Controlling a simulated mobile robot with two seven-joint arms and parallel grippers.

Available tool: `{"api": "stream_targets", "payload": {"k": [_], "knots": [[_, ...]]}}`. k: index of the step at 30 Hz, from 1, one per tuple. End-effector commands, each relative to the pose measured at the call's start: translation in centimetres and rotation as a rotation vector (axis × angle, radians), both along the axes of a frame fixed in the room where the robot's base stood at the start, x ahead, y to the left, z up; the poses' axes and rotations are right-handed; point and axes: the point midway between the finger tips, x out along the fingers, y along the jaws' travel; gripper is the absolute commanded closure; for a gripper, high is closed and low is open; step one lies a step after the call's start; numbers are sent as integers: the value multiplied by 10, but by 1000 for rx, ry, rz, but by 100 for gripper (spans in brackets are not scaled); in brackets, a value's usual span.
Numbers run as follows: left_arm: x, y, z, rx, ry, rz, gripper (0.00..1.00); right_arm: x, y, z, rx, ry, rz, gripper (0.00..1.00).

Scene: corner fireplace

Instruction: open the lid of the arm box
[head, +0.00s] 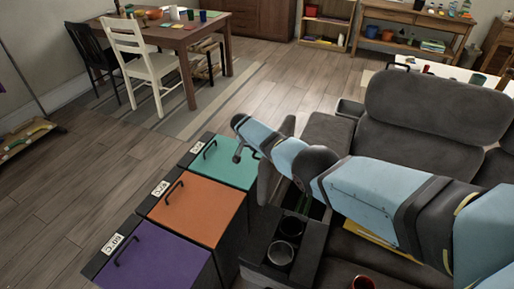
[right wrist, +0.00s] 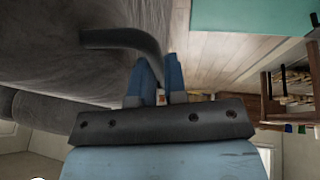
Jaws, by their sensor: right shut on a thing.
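The arm box (head: 292,262) is the dark sofa-arm unit with two cup holders. A dark gap shows behind the cup holders, partly covered by my right arm. The grey lid (head: 268,183) stands tilted up beside this gap, on the side of the colored bins. In the right wrist view, my right gripper (right wrist: 158,65) has its blue fingers close together at a dark curved strip (right wrist: 122,40), which looks like part of the lid. It is shut on it. The fingertips are hidden in the head view. My left gripper is not in view.
Bins with purple (head: 155,262), orange (head: 198,208) and teal (head: 232,163) lids stand in a row close to the arm box. The grey sofa (head: 435,105) lies to the right. A white chair (head: 140,60) and dining table (head: 170,36) stand farther back.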

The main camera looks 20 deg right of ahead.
Motion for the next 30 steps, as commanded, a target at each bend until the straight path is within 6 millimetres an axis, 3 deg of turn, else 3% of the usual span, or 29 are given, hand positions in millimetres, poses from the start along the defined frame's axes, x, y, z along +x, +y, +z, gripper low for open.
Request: {"api": "stream_targets", "payload": {"k": [1,4,14,24,30], "knots": [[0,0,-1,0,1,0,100,-2,-1,-2,-2,5,-1,85],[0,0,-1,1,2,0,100,-2,-1,-2,-1,4,-1,62],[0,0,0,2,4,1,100,-1,0,1,0,3,0,62],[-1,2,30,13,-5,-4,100,-8,23,57,1,0,1,62],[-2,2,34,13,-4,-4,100,-13,41,93,0,0,0,62]]}}
